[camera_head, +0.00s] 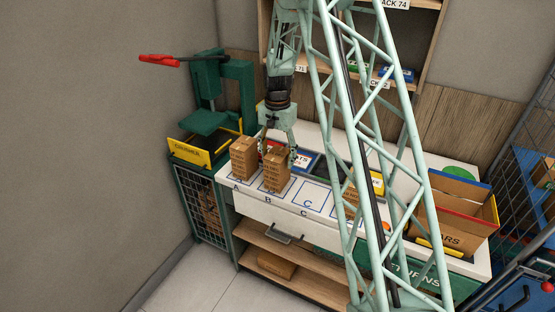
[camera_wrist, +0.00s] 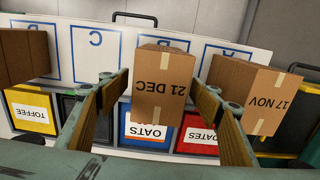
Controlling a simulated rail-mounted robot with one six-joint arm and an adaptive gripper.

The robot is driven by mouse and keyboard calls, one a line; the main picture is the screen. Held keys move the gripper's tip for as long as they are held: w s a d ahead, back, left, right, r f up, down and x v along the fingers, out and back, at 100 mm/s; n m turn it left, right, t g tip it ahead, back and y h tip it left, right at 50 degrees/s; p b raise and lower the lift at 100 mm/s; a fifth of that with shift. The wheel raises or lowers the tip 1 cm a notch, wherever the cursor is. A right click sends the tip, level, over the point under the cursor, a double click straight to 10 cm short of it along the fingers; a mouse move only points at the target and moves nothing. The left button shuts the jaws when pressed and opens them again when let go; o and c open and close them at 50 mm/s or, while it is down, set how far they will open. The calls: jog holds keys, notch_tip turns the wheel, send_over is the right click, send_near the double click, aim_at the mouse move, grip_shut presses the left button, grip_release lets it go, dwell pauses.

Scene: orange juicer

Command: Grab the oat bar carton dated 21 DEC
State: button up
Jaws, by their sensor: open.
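The carton dated 21 DEC (camera_wrist: 160,92) is a brown box with a tape strip, its printing upside down in the wrist view. In the head view this carton (camera_head: 276,172) stands upright on the pad marked B. My gripper (camera_head: 278,153) is open above it, pointing down. In the wrist view my gripper (camera_wrist: 165,93) has one finger on each side of the carton, with a visible gap on both sides. Contact cannot be seen.
A carton dated 17 NOV (camera_wrist: 265,92) stands close beside it, on pad A. Another carton (camera_wrist: 22,55) stands farther left in the wrist view. Labelled bins, including a blue OATS bin (camera_wrist: 128,125), line the back. Pad C (camera_head: 307,202) is clear. A green press (camera_head: 207,122) stands at left.

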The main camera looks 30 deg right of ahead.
aim_at(279, 155)
jog(key=shift+f, duration=0.15)
jog(key=shift+c, duration=0.7)
jog(key=c, duration=0.9)
jog(key=shift+r, duration=1.9)
jog(key=shift+s+b, duration=0.3)
jog(key=shift+s, duration=0.15)
jog(key=s, duration=0.5)
jog(key=s+r+b, duration=0.1)
jog(key=s, duration=0.9)
jog(key=shift+d+r+b, duration=0.15)
jog(key=shift+d+b, duration=0.2)
jog(key=shift+b, duration=0.05)
